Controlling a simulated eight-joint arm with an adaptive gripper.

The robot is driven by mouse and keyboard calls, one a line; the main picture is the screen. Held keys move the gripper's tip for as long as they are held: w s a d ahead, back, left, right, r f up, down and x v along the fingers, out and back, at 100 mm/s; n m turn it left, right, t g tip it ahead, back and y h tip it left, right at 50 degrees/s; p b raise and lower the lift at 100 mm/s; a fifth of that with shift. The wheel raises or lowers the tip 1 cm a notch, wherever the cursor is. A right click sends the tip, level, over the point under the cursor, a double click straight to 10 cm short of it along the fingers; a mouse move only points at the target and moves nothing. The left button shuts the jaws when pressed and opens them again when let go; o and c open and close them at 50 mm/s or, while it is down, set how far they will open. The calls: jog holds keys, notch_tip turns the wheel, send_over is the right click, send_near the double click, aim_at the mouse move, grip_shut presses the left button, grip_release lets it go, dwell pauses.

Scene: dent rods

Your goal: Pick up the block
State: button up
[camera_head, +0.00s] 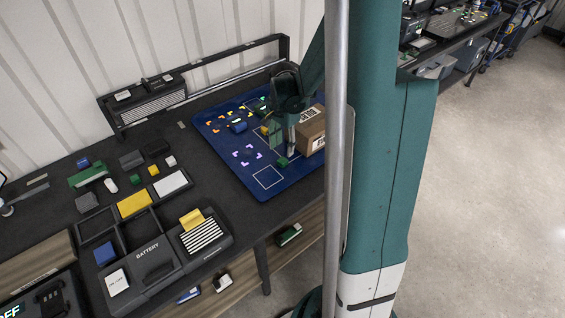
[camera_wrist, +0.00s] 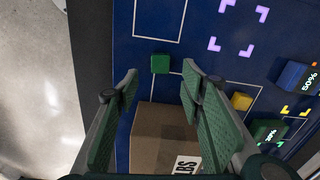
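A small green block (camera_wrist: 160,63) sits on the blue mat (camera_wrist: 150,45), near the corner of a white outlined square in the wrist view. It also shows in the head view (camera_head: 283,161), just below my gripper (camera_head: 284,140). The height of the fingertips above the mat is hard to tell.
A brown cardboard box (camera_head: 312,130) stands right beside my gripper; it shows partly between the fingers in the wrist view (camera_wrist: 158,135). A yellow block (camera_wrist: 241,101) and a blue block (camera_wrist: 292,75) sit on the mat. A battery tray (camera_head: 150,262) stands at the table's front.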

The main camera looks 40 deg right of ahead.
aim_at(283, 159)
jog(key=shift+f, duration=0.1)
jog(key=shift+f, duration=1.2)
jog(key=shift+f, duration=2.6)
jog(key=shift+c, duration=0.5)
jog(key=c, duration=0.8)
